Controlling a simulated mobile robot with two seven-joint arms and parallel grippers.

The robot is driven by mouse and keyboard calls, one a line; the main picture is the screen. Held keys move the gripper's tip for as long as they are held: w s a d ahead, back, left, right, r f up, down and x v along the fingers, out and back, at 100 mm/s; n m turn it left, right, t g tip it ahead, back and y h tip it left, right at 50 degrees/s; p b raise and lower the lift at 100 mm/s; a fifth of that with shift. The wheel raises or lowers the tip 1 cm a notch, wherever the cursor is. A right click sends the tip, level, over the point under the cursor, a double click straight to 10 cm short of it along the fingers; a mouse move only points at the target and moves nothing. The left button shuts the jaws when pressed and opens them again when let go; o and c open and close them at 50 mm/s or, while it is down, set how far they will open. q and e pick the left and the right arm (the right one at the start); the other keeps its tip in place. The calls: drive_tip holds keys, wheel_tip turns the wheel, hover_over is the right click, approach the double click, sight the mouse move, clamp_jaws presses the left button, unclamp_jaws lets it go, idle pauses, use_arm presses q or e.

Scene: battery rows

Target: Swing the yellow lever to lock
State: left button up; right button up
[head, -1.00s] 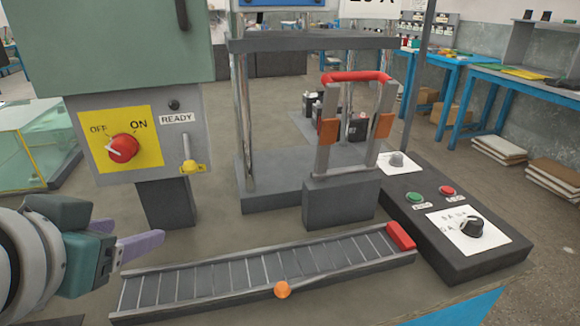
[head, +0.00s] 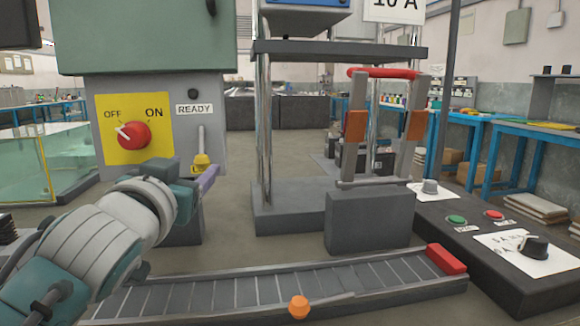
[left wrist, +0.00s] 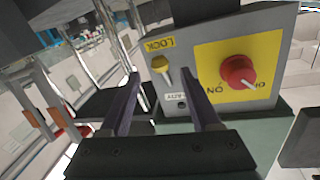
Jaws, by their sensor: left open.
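The yellow lever (head: 201,159) is on the grey panel below the green housing. It is a thin metal rod hanging down to a yellow knob, just above a yellow label that my gripper partly covers. In the left wrist view the picture is inverted; the yellow knob (left wrist: 160,63) sits beside the yellow LOCK label (left wrist: 160,42). My left gripper (head: 206,180) is just in front of and below the lever. In the wrist view its two purple fingers (left wrist: 162,78) are apart, with the lever seen between them and nothing held. My right gripper is not in view.
A red knob (head: 133,134) on a yellow OFF/ON plate is left of the lever. A READY label (head: 195,109) is above. A roller track (head: 245,292) crosses the front, and a red-handled frame (head: 383,73) stands to the right.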

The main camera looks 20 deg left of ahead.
sight(199, 162)
use_arm(q)
drive_tip(key=shift+x, duration=1.6)
drive_tip(key=shift+c, duration=0.2)
clamp_jaws()
